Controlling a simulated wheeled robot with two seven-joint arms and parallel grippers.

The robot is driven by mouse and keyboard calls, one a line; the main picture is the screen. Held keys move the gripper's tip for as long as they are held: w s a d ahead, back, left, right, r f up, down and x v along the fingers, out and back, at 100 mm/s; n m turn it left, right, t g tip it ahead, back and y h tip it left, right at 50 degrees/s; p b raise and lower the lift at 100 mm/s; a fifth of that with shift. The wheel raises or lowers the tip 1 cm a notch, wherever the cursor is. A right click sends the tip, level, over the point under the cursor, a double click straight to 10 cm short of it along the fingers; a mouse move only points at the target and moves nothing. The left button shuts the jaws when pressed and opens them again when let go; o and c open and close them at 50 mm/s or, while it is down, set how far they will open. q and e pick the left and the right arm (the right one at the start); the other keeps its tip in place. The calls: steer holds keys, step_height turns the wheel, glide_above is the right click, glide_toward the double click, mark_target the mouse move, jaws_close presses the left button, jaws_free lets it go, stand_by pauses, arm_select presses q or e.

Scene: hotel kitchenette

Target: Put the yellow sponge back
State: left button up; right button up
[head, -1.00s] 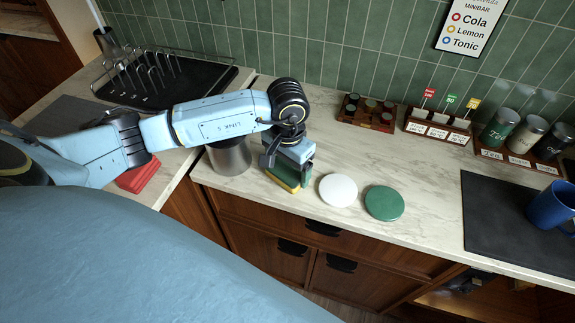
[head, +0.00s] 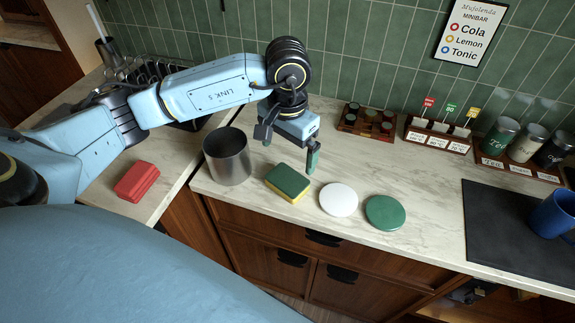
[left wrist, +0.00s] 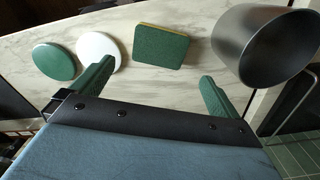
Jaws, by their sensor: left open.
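The yellow sponge (head: 288,183), with a green top face and a yellow underside, lies flat on the marble counter, between a grey metal canister and a white disc. In the left wrist view the sponge (left wrist: 160,46) shows beyond and between the fingertips, not touching them. My left gripper (head: 290,152) is open and empty above the counter, just behind the sponge; its green-tipped fingers (left wrist: 158,75) are spread wide. My right gripper is not in view.
The open metal canister (head: 227,158) stands left of the sponge. The white disc (head: 338,199) and a green disc (head: 385,212) lie to its right. A red block (head: 137,181) lies on the left counter. A dark mat (head: 505,225) with a blue mug (head: 553,212) is at right.

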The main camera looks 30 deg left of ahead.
arm_select(q)
steer(key=shift+r, duration=1.4)
